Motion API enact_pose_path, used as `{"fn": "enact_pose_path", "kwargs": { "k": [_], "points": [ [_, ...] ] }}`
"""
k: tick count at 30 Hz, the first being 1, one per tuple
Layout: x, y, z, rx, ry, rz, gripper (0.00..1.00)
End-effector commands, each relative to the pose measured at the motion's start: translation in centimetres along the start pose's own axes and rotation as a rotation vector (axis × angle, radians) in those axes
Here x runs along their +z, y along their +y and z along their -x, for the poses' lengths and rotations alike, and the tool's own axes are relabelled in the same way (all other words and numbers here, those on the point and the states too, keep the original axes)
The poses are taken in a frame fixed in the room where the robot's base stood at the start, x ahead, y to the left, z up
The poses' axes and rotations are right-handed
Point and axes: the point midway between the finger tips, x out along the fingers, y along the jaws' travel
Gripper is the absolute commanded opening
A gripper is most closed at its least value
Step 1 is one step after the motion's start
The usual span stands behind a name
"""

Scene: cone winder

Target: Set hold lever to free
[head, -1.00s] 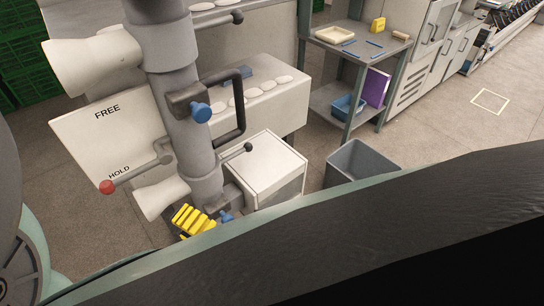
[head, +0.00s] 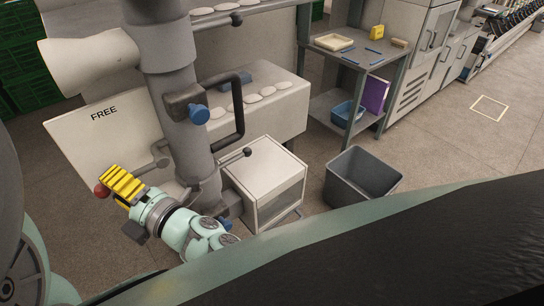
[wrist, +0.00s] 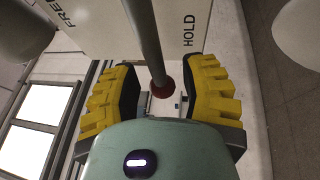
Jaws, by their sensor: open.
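The hold lever is a grey rod with a red ball knob (head: 101,191), in front of a white panel (head: 85,140). The panel's FREE label (head: 103,114) is above; its HOLD label shows in the wrist view (wrist: 189,31) but is hidden in the head view. The lever points down-left, on the HOLD side. My gripper (head: 123,183), with yellow ridged fingers, is at the knob end and covers part of the rod. In the wrist view my gripper (wrist: 166,80) is open, with the red knob (wrist: 163,88) between its fingers. I cannot tell whether they touch.
A grey column (head: 190,125) with a black handle (head: 238,110) and blue knob stands just right of the panel. A second black-tipped lever (head: 235,158) sticks out above a white cabinet (head: 265,190). A grey bin (head: 360,180) stands on the floor; open floor lies right.

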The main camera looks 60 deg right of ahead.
Motion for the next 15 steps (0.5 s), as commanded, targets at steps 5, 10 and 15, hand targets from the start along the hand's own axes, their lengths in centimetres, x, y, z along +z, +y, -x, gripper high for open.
{"fn": "enact_pose_path", "kwargs": {
  "k": [5,10,15],
  "points": [
    [-0.10,0.03,-0.99,0.002,0.003,0.000,0.43],
    [-0.08,0.09,-1.10,0.002,0.002,0.000,0.43],
    [-0.06,0.08,-1.08,0.002,0.002,0.000,0.44]
  ]
}}
